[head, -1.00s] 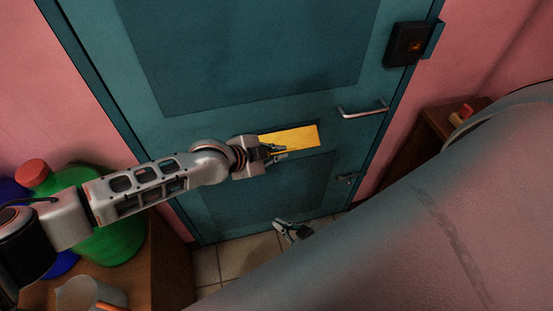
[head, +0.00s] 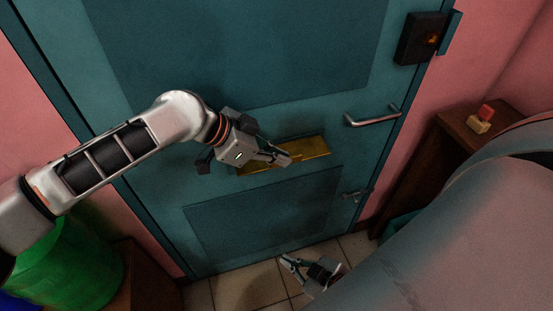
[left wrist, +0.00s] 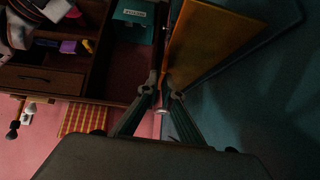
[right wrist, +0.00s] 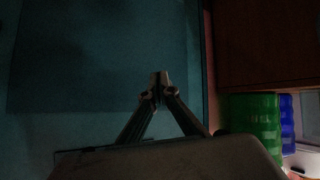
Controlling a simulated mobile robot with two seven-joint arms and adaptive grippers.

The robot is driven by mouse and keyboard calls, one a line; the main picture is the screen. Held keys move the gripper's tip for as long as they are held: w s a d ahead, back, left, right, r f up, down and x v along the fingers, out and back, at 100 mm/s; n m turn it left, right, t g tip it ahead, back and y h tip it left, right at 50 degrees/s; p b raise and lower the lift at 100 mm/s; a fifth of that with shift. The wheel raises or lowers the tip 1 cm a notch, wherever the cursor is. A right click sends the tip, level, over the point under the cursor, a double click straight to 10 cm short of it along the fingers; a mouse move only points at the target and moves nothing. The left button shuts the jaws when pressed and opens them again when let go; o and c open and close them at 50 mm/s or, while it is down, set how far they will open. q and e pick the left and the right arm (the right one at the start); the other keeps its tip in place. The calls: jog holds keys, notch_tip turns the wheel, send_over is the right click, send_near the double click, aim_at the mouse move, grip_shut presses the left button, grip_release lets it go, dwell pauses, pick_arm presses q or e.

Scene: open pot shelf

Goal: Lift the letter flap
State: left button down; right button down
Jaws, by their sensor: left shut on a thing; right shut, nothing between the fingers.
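The letter flap (head: 312,148) is a long brass-yellow plate across the middle of the teal door (head: 230,50). My left gripper (head: 286,159) is shut on the flap's edge, near the middle of its length in the head view. In the left wrist view the flap (left wrist: 212,42) runs up from between the fingertips (left wrist: 162,96) and seems to stand out at an angle from the door. My right gripper (head: 287,262) is low, in front of the door's bottom, shut and empty. Its closed fingertips show in the right wrist view (right wrist: 159,80).
A door handle (head: 372,119) juts out right of the flap, with a dark lock box (head: 420,38) above and a small latch (head: 355,194) below. A green container (head: 65,262) stands at lower left. A wooden cabinet (head: 460,145) stands at right.

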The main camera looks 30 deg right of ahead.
pick_arm(q)
jog(key=shift+r, duration=0.1)
pick_arm(e)
jog(key=shift+w+a+r, duration=0.1)
jog(key=shift+w+r, duration=0.2)
jog(key=shift+w, duration=0.15)
pick_arm(q)
jog(key=c, duration=2.5)
grip_release()
jog(key=v, duration=1.2)
pick_arm(e)
jog(key=shift+s+f, duration=0.25)
jog(key=shift+s, duration=0.05)
pick_arm(q)
jog(key=shift+w, duration=0.1)
